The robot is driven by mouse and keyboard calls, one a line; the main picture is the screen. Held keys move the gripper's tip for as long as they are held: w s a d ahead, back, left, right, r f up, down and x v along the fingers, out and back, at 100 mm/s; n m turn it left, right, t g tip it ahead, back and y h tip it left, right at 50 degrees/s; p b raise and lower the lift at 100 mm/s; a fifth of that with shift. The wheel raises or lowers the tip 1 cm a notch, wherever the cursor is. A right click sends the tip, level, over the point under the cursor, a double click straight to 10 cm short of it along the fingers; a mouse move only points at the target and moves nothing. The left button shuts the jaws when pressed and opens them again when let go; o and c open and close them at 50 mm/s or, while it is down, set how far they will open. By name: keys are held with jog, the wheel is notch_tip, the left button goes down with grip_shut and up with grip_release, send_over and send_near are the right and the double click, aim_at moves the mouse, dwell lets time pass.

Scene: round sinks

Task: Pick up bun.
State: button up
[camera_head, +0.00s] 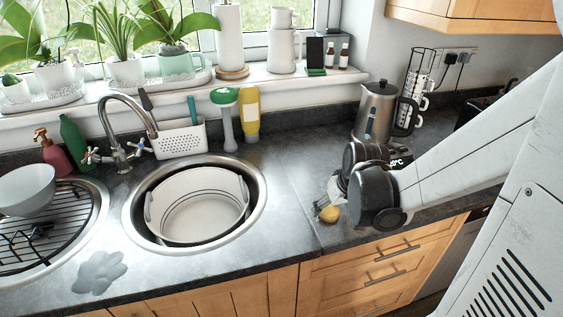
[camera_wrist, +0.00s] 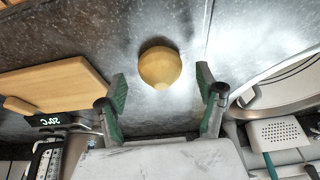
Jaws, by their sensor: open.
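The bun (camera_wrist: 160,66) is a round, golden-brown piece on the dark countertop. In the wrist view it lies just beyond and between the tips of my gripper (camera_wrist: 161,88), whose two green-padded fingers are spread wide and empty. In the head view the bun (camera_head: 329,213) shows as a small yellow-brown shape on the counter to the right of the round sink. My gripper there is mostly hidden behind my own arm, close beside the bun.
A round sink (camera_head: 131,222) holding a white basin (camera_head: 196,206) lies to the left. A metal kettle (camera_head: 378,108) stands behind my arm. A wooden board (camera_wrist: 52,78) lies near the gripper in the wrist view. Counter around the bun is clear.

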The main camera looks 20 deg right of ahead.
jog(key=shift+x, duration=1.15)
jog(key=shift+c, duration=0.5)
jog(key=c, duration=1.1)
